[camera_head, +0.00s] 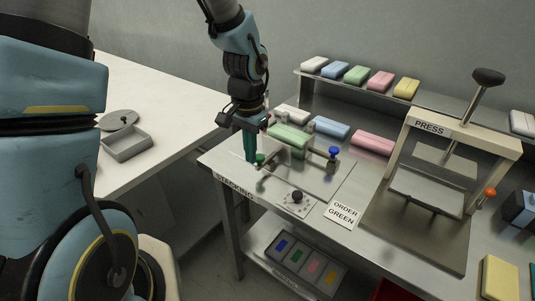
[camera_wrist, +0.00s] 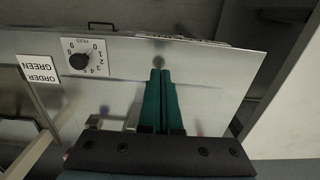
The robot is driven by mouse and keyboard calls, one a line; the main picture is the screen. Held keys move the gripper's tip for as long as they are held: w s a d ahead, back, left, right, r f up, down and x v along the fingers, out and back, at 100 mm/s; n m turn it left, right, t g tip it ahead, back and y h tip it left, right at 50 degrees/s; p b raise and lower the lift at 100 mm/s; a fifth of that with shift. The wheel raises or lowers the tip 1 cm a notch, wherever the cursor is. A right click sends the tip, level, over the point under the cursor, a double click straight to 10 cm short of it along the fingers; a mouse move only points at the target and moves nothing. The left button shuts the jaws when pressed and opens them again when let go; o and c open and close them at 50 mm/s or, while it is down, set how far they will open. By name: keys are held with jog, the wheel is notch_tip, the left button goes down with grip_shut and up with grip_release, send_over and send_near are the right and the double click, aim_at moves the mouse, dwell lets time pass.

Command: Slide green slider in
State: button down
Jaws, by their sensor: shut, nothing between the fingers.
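The green slider shows as a small green knob (camera_head: 260,158) at the left end of the stacking fixture, close to the table's left edge. My gripper (camera_head: 250,160) points down just left of the green knob, its teal fingers together and empty. In the head view I cannot tell whether the fingers touch the knob. In the wrist view the shut fingers (camera_wrist: 160,72) lie over the metal plate, with a small dark round shape at their tips that I cannot identify. A green pack (camera_head: 290,138) lies on the fixture behind the knob.
A blue knob (camera_head: 334,151) stands at the fixture's right end. A dial (camera_head: 297,196) and an "ORDER GREEN" card (camera_head: 342,215) lie in front. The press (camera_head: 430,125) stands to the right. Blue (camera_head: 331,127) and pink (camera_head: 374,143) packs lie behind. A grey tray (camera_head: 128,145) sits on the left table.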

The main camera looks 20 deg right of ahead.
aim_at(260, 156)
jog(key=shift+f+b, duration=1)
jog(key=shift+f, duration=0.6)
jog(key=shift+w+d, duration=0.3)
jog(key=shift+d, duration=0.2)
jog(key=shift+w+d, duration=0.1)
jog(key=shift+d, duration=0.1)
jog(key=shift+w+d, duration=0.35)
jog(key=shift+d, duration=0.25)
jog(key=shift+w+d, duration=0.1)
jog(key=shift+d, duration=0.1)
jog(key=shift+w+d+p, duration=0.35)
jog(key=shift+w+d, duration=0.15)
jog(key=shift+d, duration=0.35)
jog(key=shift+d+r, duration=0.1)
